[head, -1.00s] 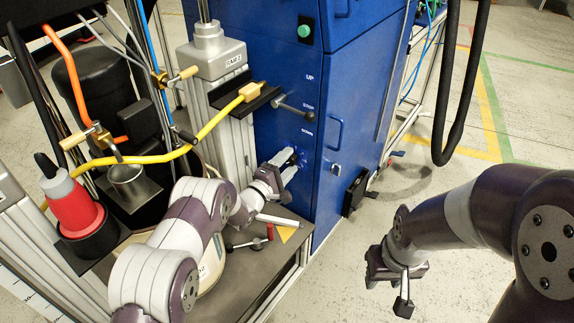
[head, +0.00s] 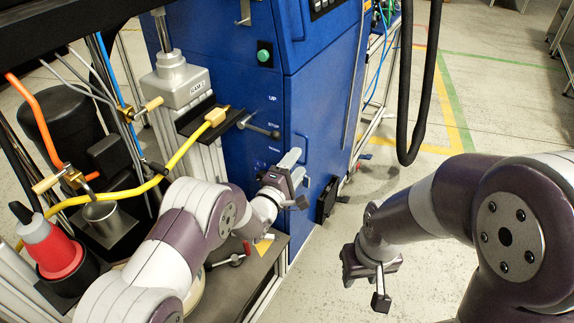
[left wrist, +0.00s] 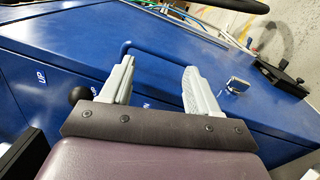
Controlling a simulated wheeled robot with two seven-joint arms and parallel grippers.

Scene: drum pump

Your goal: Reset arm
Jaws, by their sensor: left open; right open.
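My left gripper (head: 294,178) is in front of the blue cabinet (head: 318,110), below the lever with the dark knob (head: 262,130). In the left wrist view its two grey fingers (left wrist: 158,88) are spread with nothing between them. The cabinet's blue bar handle (left wrist: 160,48) lies beyond the fingertips, and a small silver latch (left wrist: 237,86) is to their right. My right gripper (head: 372,278) is open and empty, hanging over the floor at the lower right.
A ram column (head: 182,80) and a yellow hose (head: 150,186) stand left of the cabinet. A red and white bottle (head: 52,250) sits at the lower left. A black hose (head: 420,100) hangs right of the cabinet. The floor at right is open.

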